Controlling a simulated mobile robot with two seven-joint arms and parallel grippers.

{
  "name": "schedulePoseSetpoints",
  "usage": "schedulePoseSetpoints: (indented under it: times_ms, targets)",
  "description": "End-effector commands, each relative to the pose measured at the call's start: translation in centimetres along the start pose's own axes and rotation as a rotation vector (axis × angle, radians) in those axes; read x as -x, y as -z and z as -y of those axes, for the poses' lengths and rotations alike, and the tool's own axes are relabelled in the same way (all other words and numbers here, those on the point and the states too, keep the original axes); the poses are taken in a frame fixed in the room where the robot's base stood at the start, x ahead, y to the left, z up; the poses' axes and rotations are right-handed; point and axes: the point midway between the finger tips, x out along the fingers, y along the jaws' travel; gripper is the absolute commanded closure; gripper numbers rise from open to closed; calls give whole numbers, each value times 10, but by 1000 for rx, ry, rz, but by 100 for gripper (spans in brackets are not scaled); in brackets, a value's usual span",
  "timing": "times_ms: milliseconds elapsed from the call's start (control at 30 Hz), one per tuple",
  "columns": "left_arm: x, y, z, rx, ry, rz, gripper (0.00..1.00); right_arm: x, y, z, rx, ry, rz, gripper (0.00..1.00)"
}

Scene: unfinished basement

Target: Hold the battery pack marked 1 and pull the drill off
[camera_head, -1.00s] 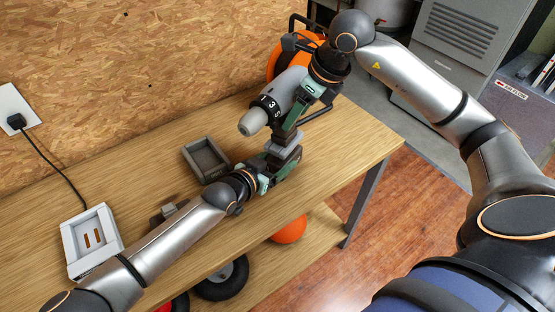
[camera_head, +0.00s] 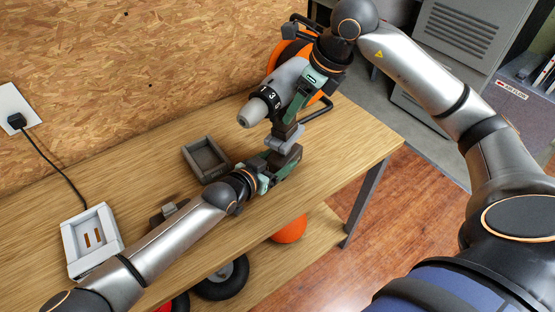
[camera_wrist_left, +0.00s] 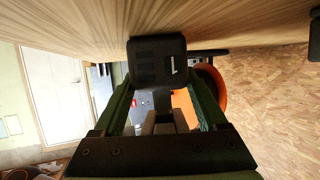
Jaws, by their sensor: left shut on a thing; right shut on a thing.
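The drill (camera_head: 290,75) is grey with a black numbered collar, its nose pointing lower left. My right gripper (camera_head: 306,92) is shut on the drill's handle above the table. Below the handle is the battery pack (camera_head: 285,158), partly hidden by my left gripper (camera_head: 268,180), which is shut on it low over the table. In the left wrist view the dark battery pack (camera_wrist_left: 156,62) shows a white 1 and sits between the two fingers of my left gripper (camera_wrist_left: 160,100). The handle's foot is just above the pack; I cannot tell whether they still touch.
A white charger (camera_head: 92,241) with a cable lies at the left of the table. A grey open tray (camera_head: 207,160) stands behind my left wrist. A small dark object (camera_head: 168,211) lies beside my left forearm. An orange reel (camera_head: 318,93) is behind the drill.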

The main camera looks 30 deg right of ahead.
Motion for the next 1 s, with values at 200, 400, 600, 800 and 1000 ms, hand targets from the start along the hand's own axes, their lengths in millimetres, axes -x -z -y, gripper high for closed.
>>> schedulePoseSetpoints:
  times_ms: [200, 400, 600, 800, 1000]
  targets:
    - [1, -17, 4, 2, 8, 35, 92, 6, -4, 1, 0, 2, 10, 100]
    - [1, -17, 4, 2, 8, 35, 92, 9, -5, 0, 0, 1, 10, 100]
    - [1, -17, 4, 2, 8, 35, 92, 13, -7, 0, 0, 1, 10, 100]
    - [1, -12, 3, 2, 6, 27, 4, 15, -8, 1, -1, 2, 15, 100]
    - [1, -9, 2, 1, 4, 20, 0, 14, -8, 1, -1, 2, 12, 100]
